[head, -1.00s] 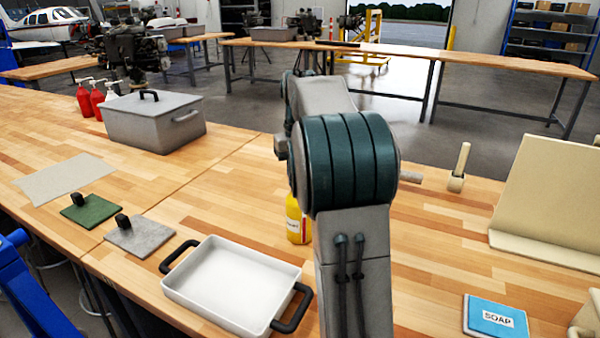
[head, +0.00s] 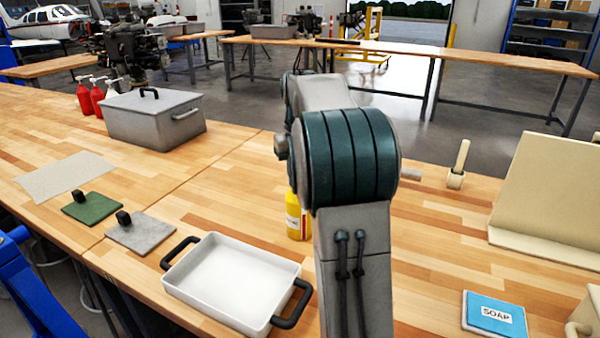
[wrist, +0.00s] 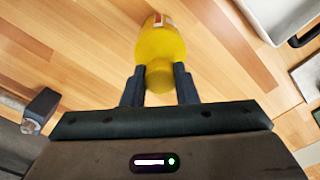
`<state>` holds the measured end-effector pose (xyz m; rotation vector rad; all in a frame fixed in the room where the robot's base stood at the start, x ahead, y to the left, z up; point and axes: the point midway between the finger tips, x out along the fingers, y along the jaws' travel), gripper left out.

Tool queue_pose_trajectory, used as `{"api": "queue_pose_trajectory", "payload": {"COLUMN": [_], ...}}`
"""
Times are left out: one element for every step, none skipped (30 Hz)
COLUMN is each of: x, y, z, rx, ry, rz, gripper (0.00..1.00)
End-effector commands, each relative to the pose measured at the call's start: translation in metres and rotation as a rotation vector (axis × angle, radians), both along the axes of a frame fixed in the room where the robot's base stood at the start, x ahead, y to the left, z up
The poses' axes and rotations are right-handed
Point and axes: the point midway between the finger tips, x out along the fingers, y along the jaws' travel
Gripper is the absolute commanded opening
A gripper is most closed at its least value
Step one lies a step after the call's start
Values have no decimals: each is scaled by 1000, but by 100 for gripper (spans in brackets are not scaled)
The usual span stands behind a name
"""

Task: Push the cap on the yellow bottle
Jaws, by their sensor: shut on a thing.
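The yellow bottle (head: 297,218) stands on the wooden bench, partly hidden behind my arm in the head view; a white and red label shows on it. In the wrist view the bottle (wrist: 160,42) lies straight beyond my fingertips. My gripper (wrist: 158,72) is shut on the yellow cap (wrist: 159,77), a round piece between the two dark fingers. The cap lines up with the bottle's top and overlaps it in the picture. I cannot tell whether it is seated or just above the neck. My gripper is hidden in the head view.
A white tray (head: 212,306) with black handles sits left of the bottle. Green (head: 91,208) and grey (head: 140,234) pads lie further left, and a grey lidded box (head: 150,130) behind. A blue soap packet (head: 494,316) and a beige stand (head: 550,195) are at right.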

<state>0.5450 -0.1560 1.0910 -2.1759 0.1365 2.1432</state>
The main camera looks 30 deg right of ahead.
Motion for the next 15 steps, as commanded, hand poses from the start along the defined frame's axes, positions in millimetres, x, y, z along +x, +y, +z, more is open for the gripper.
{"api": "queue_pose_trajectory", "payload": {"x": [-2, -2, -2, -2, -2, -2, -2, -2, -2, -2, -2, -2, -2, -1, -1], "y": [0, 0, 0, 0, 0, 0, 0, 0, 0, 0, 0, 0, 0, 0, 0], "z": [-11, -11, -11, -11, -11, -12, -12, -12, -12, -11, -11, -10, -9, -9, -8], "rx": [6, 6, 6, 6, 6, 6, 6, 6, 6, 6, 6, 5, 5, 5, 4], "ry": [21, 22, 22, 22, 22, 23, 23, 23, 23, 22, 21, 19, 18, 17, 17], "rz": [-1, -1, -1, -1, -1, -1, -1, -1, -1, -1, -1, -1, 0, 0, 0], "gripper": [0, 0, 0, 0, 0, 0, 29, 37, 48, 52, 52, 52, 52, 52, 52]}}
